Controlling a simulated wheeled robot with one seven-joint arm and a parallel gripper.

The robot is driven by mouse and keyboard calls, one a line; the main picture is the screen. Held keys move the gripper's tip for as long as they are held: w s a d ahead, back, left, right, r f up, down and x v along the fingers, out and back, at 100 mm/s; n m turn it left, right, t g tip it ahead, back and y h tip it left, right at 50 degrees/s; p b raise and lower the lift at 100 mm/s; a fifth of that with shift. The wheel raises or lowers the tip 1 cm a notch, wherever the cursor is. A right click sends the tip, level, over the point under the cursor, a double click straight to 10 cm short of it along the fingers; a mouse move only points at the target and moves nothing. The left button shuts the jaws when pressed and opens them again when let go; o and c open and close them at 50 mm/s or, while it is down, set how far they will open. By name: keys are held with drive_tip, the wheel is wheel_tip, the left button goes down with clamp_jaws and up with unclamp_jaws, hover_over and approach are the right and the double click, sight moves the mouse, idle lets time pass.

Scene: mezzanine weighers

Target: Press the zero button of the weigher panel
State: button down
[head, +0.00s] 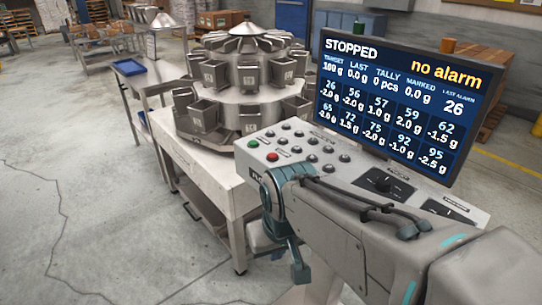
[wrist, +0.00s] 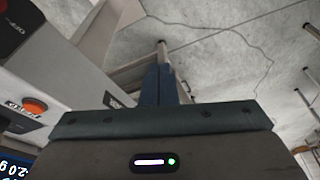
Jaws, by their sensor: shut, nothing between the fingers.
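The weigher panel (head: 228,148) is a pale sloped box with several dark round buttons, a green button (head: 253,143) and a red button (head: 272,157). Its button labels are too small to read, so I cannot tell which is zero. My gripper (head: 300,272) points downward in front of the panel, its fingertips apart from the buttons and below the panel top. My arm covers part of the panel front. In the wrist view my gripper (wrist: 158,72) has its fingers together, empty. An orange-red round knob (wrist: 34,106) shows at left there.
A screen (head: 392,105) reading "STOPPED" and "no alarm" stands behind the panel. A multihead weigher (head: 245,75) with several metal buckets sits on a white table (head: 185,160) to the left. A steel stand (head: 135,90) holds a blue tray (head: 130,67). Concrete floor at left is clear.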

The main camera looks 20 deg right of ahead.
drive_tip(key=w+d+r+m+t, duration=0.3)
drive_tip(key=w+d, duration=0.4)
drive_tip(key=w, duration=0.5)
drive_tip(key=w+d+r+m+t, duration=0.3)
drive_tip(key=w+d+r+m, duration=0.3)
drive_tip(key=w, duration=0.6)
drive_tip(key=shift+d+r+m+h, duration=0.3)
drive_tip(key=shift+d+r, duration=0.3)
drive_tip(key=shift+d, duration=0.65)
wheel_tip(320, 180, down, 9)
drive_tip(key=b, duration=0.7)
drive_tip(key=shift+b, duration=0.3)
drive_tip(key=shift+a+f+b, duration=0.1)
drive_tip(key=shift+f+b, duration=0.25)
drive_tip(key=shift+b, duration=0.1)
